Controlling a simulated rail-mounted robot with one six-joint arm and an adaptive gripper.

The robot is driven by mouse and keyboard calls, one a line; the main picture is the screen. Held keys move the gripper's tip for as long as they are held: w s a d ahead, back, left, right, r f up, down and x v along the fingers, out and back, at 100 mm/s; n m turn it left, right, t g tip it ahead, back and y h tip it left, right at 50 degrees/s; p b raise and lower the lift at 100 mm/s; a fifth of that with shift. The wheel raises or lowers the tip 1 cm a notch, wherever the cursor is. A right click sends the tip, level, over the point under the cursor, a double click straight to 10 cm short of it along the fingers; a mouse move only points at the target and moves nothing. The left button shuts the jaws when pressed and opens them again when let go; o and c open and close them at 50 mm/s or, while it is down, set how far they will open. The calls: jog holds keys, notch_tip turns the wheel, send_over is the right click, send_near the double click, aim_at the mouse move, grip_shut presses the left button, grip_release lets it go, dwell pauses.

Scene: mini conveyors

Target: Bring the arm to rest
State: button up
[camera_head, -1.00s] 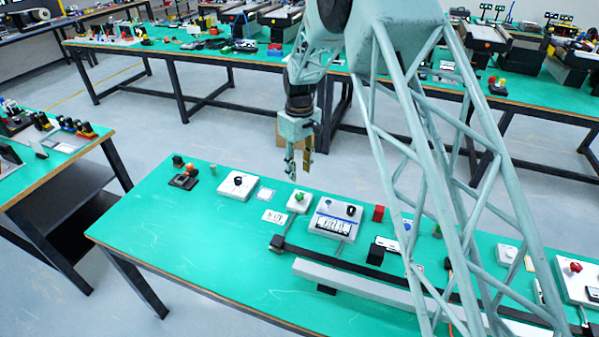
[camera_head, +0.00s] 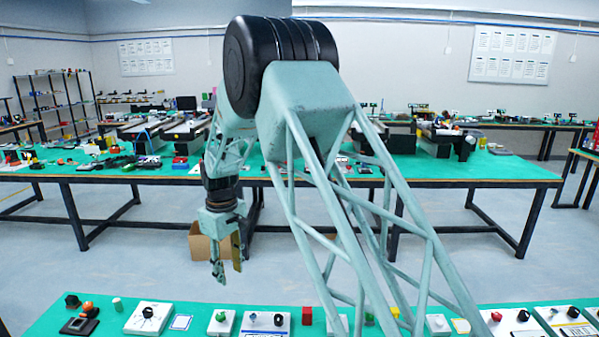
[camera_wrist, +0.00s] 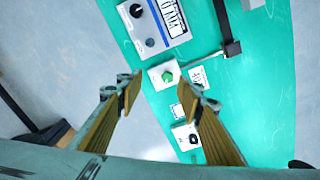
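My gripper (camera_head: 228,268) hangs from my raised arm, fingers pointing down. In the head view it appears just past the back edge of the near green table (camera_head: 52,318), clear of the tabletop. In the wrist view my gripper (camera_wrist: 158,92) has its two yellow-padded fingers spread apart with nothing held between them. A white box with a green knob (camera_wrist: 168,76) shows beyond the fingertips, apart from them. The nearer part of the table lies below the head view.
A long green table (camera_head: 490,170) with conveyors crosses the back. A cardboard box (camera_head: 200,243) sits on the floor.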

jog(key=s+d+r+m, duration=0.1)
jog(key=s+d+r, duration=0.2)
jog(key=d+r, duration=0.45)
jog(key=s+d+r+m, duration=0.25)
jog(key=d+r, duration=0.35)
jog(key=r, duration=0.3)
jog(key=s+d+r+m+t, duration=0.2)
jog(key=s+d+r, duration=0.95)
jog(key=d, duration=0.25)
jog(key=s+d+r+m, duration=0.1)
jog(key=s+d+r, duration=0.1)
jog(key=s+d, duration=0.5)
jog(key=s+d+r+m, duration=0.2)
jog(key=s+d, duration=0.2)
jog(key=s, duration=0.7)
jog(key=s+d+f+m, duration=0.1)
jog(key=s+d, duration=0.1)
jog(key=s, duration=0.6)
jog(key=s+d+f+m+t+b, duration=0.1)
jog(key=s+d+m, duration=0.1)
jog(key=s, duration=0.7)
jog(key=shift+d+f+t, duration=0.3)
jog(key=shift+d+f, duration=0.05)
jog(key=shift+d, duration=0.2)
